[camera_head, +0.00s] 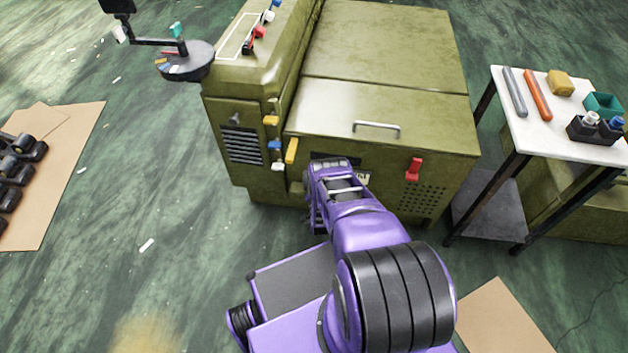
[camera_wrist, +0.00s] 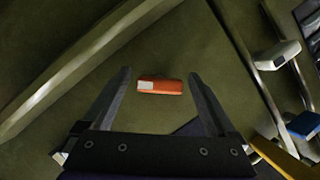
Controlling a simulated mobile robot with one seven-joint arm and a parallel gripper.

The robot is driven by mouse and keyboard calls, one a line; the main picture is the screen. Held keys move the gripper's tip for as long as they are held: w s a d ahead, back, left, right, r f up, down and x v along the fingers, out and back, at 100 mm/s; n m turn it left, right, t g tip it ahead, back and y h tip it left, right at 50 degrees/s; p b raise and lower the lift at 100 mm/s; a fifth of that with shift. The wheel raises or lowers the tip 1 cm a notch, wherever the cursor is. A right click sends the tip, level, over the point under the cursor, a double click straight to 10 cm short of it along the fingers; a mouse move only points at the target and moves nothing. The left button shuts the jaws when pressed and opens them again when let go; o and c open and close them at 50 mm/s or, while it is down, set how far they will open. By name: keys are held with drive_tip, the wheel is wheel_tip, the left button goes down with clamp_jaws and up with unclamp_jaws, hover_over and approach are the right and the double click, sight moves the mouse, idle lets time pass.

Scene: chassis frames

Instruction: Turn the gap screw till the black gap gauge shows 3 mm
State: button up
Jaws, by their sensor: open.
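My gripper (camera_wrist: 160,74) is open in the wrist view, its two fingers spread. A small orange block-like part (camera_wrist: 165,87) with a pale left end shows between the fingertips, close to an olive surface. I cannot tell whether it is the gap screw or whether the fingers touch it. In the head view my purple arm reaches the front of the olive machine (camera_head: 390,115) and hides the area before the gripper. A dark panel (camera_head: 347,158) and a pale label (camera_head: 364,178) show just behind the arm. I cannot make out a gap gauge or a reading.
A yellow handle (camera_head: 291,150) and blue knob (camera_head: 275,146) sit left of my arm; a red lever (camera_head: 413,168) sits right. The wrist view shows a white knob (camera_wrist: 278,55). A white-topped table (camera_head: 545,135) stands right. Cardboard (camera_head: 70,150) lies left.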

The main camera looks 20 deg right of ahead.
drive_tip(key=c, duration=1.4)
drive_tip(key=shift+o, duration=0.2)
drive_tip(key=shift+n+g+h, duration=0.3)
drive_tip(key=shift+n, duration=0.5)
drive_tip(key=o, duration=1.4)
drive_tip(key=shift+c, duration=0.2)
